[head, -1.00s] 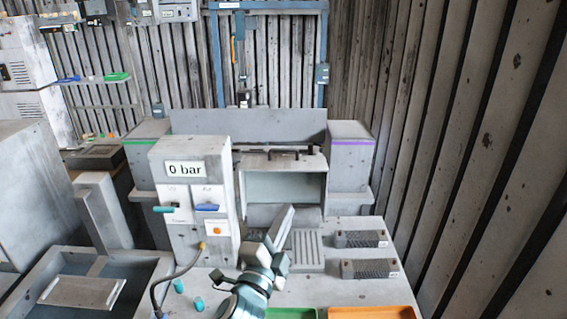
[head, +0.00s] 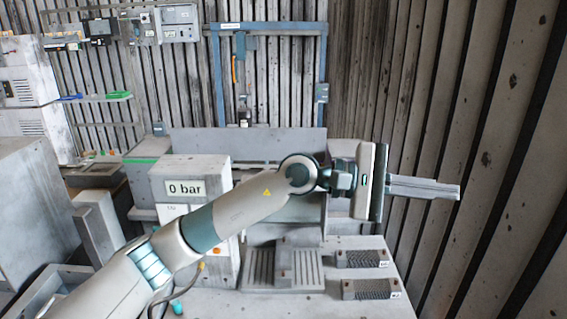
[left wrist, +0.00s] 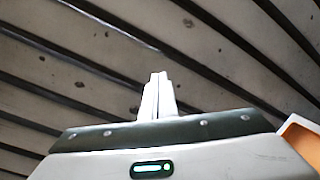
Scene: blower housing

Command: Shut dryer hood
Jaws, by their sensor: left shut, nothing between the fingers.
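The dryer hood (head: 290,212) appears to be the grey box-shaped part at the middle of the bench. My left arm crosses in front of it and covers most of it, so I cannot tell whether it is open or shut. My left gripper (head: 458,191) is shut and empty. It is right of the hood, its fingers pointing right toward the ribbed wall. The closed fingers also show in the left wrist view (left wrist: 158,96), against the wall. My right gripper is not in view.
A grey cabinet labelled "0 bar" (head: 185,187) stands left of the hood, partly behind my arm. A ribbed base plate (head: 262,270) and two dark ribbed blocks (head: 362,259) (head: 370,290) lie in front. The ribbed wall (head: 480,130) bounds the right side.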

